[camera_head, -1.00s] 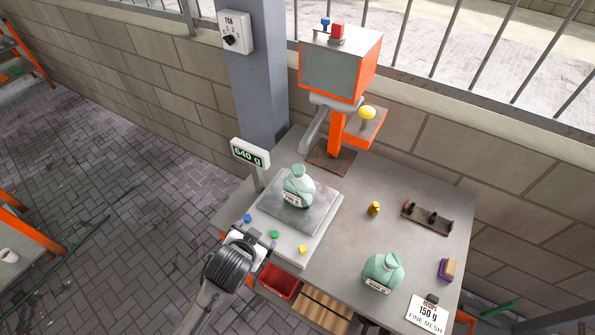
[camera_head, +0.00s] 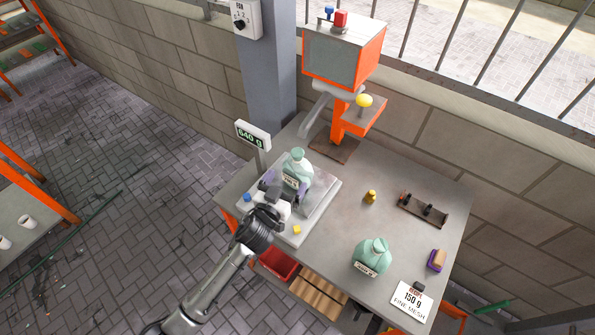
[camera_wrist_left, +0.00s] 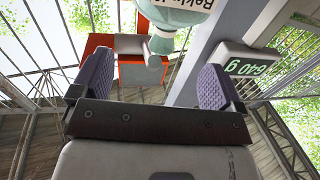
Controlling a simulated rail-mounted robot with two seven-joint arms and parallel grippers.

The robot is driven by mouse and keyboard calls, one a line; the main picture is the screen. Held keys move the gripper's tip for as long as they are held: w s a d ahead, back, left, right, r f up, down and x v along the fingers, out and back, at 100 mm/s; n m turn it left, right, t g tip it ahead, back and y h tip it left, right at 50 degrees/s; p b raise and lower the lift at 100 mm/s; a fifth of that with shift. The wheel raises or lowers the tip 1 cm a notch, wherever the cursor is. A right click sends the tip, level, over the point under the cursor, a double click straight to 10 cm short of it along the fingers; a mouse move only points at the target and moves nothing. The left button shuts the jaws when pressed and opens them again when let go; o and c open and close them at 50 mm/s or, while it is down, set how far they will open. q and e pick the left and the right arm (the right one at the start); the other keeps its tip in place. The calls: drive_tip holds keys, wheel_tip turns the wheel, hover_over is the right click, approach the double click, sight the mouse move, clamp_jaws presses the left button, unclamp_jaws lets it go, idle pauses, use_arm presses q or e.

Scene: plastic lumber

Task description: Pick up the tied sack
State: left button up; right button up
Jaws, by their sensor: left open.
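A pale green tied sack (camera_head: 297,164) with a white label stands upright on the scale plate (camera_head: 318,203). My left gripper (camera_head: 287,190) is at the front of this sack, with its jaws open and one purple finger pad to each side of the sack's lower part. In the left wrist view the sack (camera_wrist_left: 178,14) shows at the top, beyond and between the two pads (camera_wrist_left: 155,82); contact cannot be told. A second green tied sack (camera_head: 372,256) stands on the table at the front right. My right gripper is not in view.
The scale display (camera_head: 252,135) reads 640 g. A yellow button (camera_head: 297,230) is on the scale's front. An orange-framed machine (camera_head: 343,55) stands behind. A small brass weight (camera_head: 370,197), peg rack (camera_head: 424,211), sponge (camera_head: 437,260) and recipe card (camera_head: 411,300) are to the right.

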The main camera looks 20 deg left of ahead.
sight(296, 162)
use_arm(q)
drive_tip(key=w, duration=0.4)
drive_tip(key=shift+w+d, duration=0.1)
drive_tip(key=shift+d, duration=0.05)
drive_tip(key=shift+w, duration=2.6)
drive_tip(key=shift+c, duration=0.2)
